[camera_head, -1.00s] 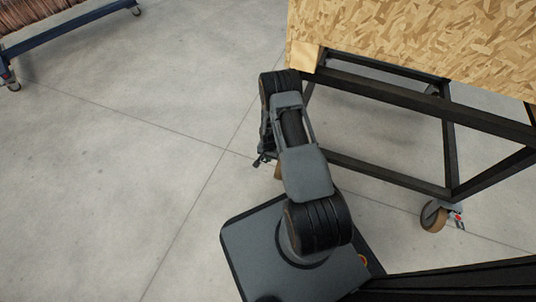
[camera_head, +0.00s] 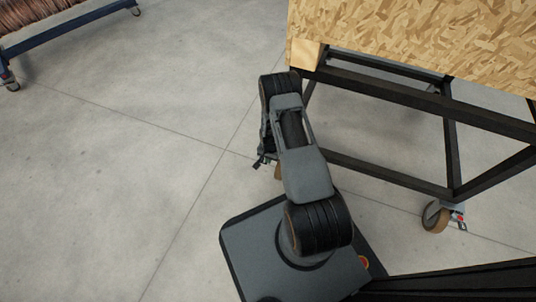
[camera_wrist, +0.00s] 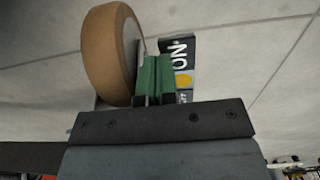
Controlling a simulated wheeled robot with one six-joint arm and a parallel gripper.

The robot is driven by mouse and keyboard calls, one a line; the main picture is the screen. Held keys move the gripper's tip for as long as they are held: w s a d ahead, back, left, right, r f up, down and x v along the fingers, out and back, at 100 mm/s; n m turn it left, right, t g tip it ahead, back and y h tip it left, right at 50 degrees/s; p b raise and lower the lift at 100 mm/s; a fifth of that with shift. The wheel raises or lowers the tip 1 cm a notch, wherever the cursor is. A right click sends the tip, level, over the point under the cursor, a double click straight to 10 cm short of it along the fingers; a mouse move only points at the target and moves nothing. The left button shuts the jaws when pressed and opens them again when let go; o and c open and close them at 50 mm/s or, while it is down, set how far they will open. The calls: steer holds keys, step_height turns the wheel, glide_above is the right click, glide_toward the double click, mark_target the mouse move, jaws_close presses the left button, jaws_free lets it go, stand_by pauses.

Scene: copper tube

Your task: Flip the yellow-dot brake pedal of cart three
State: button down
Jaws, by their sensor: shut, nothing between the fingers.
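The brake pedal (camera_wrist: 180,62) is a dark plate with white "ON" lettering and a yellow dot (camera_wrist: 183,80), beside a brown caster wheel (camera_wrist: 108,55) in the wrist view. My gripper (camera_wrist: 155,80) has green fingertips, shut and empty. In the picture they lie just left of the yellow dot and right of the wheel, overlapping part of the pedal. I cannot tell whether they touch it. In the head view my gripper (camera_head: 266,160) hangs beside the cart's near-left corner; my arm hides most of that caster, and the pedal cannot be made out.
The cart has a chipboard panel (camera_head: 420,45) and a black frame (camera_head: 400,95). Another caster (camera_head: 435,217) with a red-marked pedal (camera_head: 458,219) stands at right. A blue rack (camera_head: 70,30) with copper tube is far left. The floor at left is clear.

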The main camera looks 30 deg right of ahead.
steer(key=shift+f, duration=0.2)
steer(key=shift+r, duration=0.15)
step_height(320, 180, up, 7)
steer(key=p, duration=0.4)
steer(key=shift+p, duration=0.4)
stand_by(0.4)
steer(key=w+a+r+n+t+p, duration=0.15)
steer(key=r+p, duration=0.65)
steer(key=r, duration=1.3)
steer(key=a+r+n+p, duration=0.3)
steer(key=r+p, duration=0.6)
steer(key=r, duration=1.2)
steer(key=s+a+r+n+p, duration=0.1)
steer(key=s+r+p, duration=0.4)
steer(key=r, duration=0.7)
steer(key=s+a+r+n+t+p, duration=0.1)
steer(key=s+r+p, duration=0.5)
steer(key=r, duration=0.7)
steer(key=s+a+r+n+t+p, duration=0.1)
steer(key=s+a+r+n+p, duration=0.2)
steer(key=r, duration=1)
steer(key=s+p, duration=0.3)
steer(key=p, duration=0.2)
steer(key=shift+s+a, duration=0.2)
steer(key=shift+s, duration=0.05)
